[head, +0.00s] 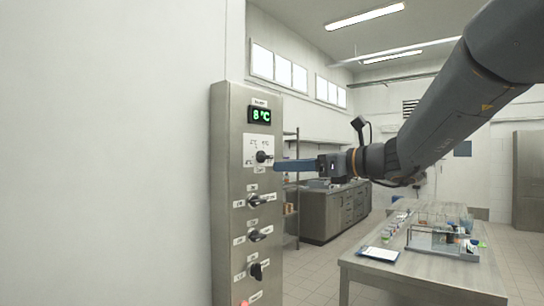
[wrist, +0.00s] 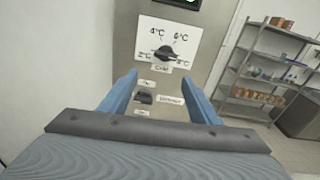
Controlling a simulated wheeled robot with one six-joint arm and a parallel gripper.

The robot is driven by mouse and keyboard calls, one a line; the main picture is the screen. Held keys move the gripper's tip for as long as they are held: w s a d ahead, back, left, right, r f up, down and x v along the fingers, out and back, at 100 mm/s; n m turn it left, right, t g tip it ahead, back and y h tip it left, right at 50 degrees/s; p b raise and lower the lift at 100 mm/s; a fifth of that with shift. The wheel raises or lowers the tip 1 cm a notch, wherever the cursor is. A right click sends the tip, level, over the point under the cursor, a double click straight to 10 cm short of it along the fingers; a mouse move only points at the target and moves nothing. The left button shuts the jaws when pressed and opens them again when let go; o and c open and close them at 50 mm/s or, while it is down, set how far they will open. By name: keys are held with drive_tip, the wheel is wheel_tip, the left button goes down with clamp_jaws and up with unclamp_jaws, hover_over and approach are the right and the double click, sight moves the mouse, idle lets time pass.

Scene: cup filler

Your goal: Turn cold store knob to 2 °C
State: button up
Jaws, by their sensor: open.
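The cold store knob (head: 264,156) is a black rotary knob on a white plate near the top of a steel panel (head: 232,200). The green display (head: 261,115) above it reads 8 °C. In the wrist view the knob (wrist: 163,54) sits on a plate marked 2, 4, 6 and 8 °C; its exact pointer direction is hard to tell. My gripper (head: 280,165) is open and empty in front of the panel, close to the knob. In the wrist view the blue fingers of my gripper (wrist: 162,82) stand left and right, with the knob beyond and above the tips.
Several other black switches sit below on the panel, such as the upper one (head: 258,200), which shows between my fingers in the wrist view (wrist: 144,98). A steel table (head: 420,272) with a clipboard (head: 378,254) stands to the right. Shelves (head: 291,190) stand behind the panel.

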sight(266, 157)
drive_tip(key=w+a+r+p, duration=0.2)
drive_tip(key=w+a, duration=0.3)
drive_tip(key=a, duration=0.1)
drive_tip(key=shift+w+r+m+t, duration=0.15)
drive_tip(key=shift+r+m+t, duration=0.05)
drive_tip(key=shift+m+t, duration=0.1)
drive_tip(key=c, duration=1.1)
drive_tip(key=shift+o, duration=0.2)
